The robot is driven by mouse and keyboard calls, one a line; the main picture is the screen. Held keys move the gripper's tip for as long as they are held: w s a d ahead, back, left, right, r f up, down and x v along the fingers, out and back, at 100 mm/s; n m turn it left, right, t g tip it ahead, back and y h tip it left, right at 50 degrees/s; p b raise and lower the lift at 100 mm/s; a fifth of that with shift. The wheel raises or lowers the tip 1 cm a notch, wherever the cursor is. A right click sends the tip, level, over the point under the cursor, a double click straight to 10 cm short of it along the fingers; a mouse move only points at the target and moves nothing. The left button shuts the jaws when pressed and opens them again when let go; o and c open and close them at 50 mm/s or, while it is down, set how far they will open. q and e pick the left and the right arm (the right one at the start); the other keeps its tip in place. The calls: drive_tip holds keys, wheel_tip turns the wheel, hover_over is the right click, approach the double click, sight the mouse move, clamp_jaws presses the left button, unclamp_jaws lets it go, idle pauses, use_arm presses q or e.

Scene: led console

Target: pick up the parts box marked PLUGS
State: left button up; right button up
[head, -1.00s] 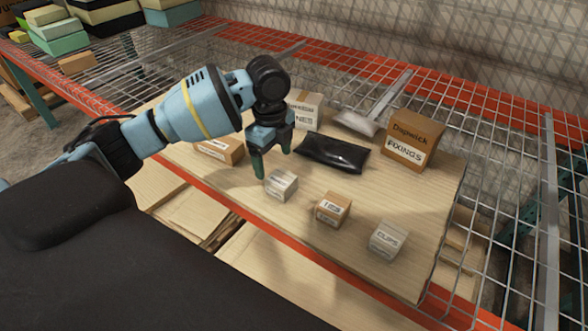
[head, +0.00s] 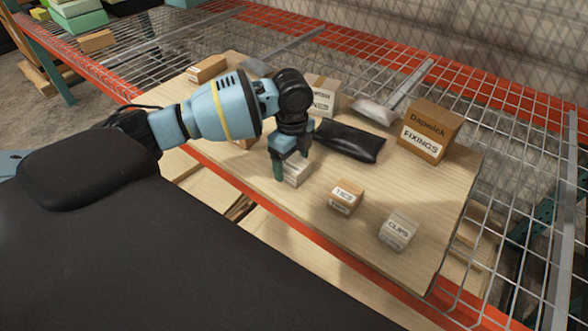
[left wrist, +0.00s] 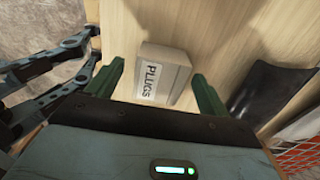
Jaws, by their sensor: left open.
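The PLUGS box (left wrist: 166,72) is a small pale grey carton with a white label reading PLUGS. In the left wrist view it lies on the wooden board between and a little ahead of the two green fingertips. In the head view the box (head: 297,172) is partly hidden by my left gripper (head: 290,168). The left gripper (left wrist: 160,85) is open, pointing down, with its fingers spread on either side of the box and a gap at each side. My right gripper does not show.
A TIES box (head: 344,197) and a CLIPS box (head: 398,231) stand to the right. A black pouch (head: 349,140) lies close behind the gripper.

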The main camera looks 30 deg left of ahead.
use_arm(q)
drive_tip(key=shift+f, duration=0.95)
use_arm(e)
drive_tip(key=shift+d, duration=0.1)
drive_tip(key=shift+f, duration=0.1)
use_arm(q)
drive_tip(key=c, duration=1.1)
drive_tip(key=shift+r, duration=0.1)
